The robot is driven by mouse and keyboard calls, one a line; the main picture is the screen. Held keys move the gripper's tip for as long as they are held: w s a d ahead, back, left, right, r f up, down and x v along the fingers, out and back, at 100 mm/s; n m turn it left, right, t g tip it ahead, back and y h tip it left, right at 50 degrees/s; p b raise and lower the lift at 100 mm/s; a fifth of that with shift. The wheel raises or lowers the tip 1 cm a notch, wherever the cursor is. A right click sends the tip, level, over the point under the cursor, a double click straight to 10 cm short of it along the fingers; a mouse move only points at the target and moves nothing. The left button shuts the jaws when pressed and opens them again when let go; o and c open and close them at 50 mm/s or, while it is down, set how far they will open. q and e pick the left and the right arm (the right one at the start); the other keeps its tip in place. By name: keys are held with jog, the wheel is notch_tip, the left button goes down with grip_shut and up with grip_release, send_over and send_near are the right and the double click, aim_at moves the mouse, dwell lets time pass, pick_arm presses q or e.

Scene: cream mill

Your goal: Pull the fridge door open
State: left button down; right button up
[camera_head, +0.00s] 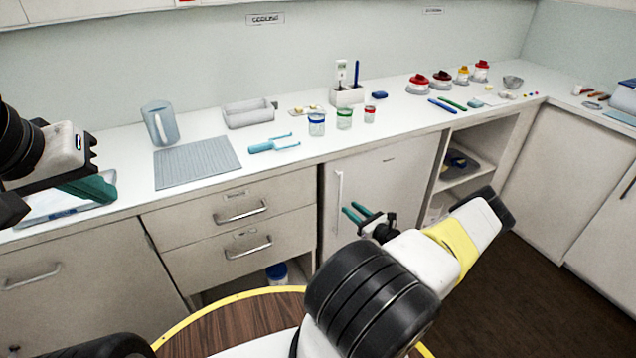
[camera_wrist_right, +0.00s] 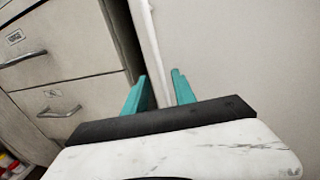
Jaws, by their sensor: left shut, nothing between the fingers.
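The fridge door (camera_head: 388,190) is a plain off-white panel under the counter, right of the drawers, and looks shut. Its slim vertical handle (camera_head: 338,200) runs along the left edge. My right gripper (camera_head: 346,211) is open in front of the door, its teal fingers pointing at the handle from the right. In the right wrist view the pale upright handle (camera_wrist_right: 147,40) shows between the two open fingers (camera_wrist_right: 158,82), with gaps beside it; I cannot tell if they touch it. My left gripper (camera_head: 108,188) is shut and empty at the far left, over the counter.
Left of the fridge are two drawers (camera_head: 228,222) with bar handles, also in the wrist view (camera_wrist_right: 60,75). Right of it is an open shelf (camera_head: 470,168). The counter (camera_head: 265,165) holds a pitcher (camera_head: 160,124), jars and small tools. A round wooden top (camera_head: 240,318) lies below.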

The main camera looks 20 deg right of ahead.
jog(key=x, duration=0.7)
jog(key=shift+w, duration=0.3)
jog(key=shift+f, duration=0.1)
grip_shut()
dwell(1.0)
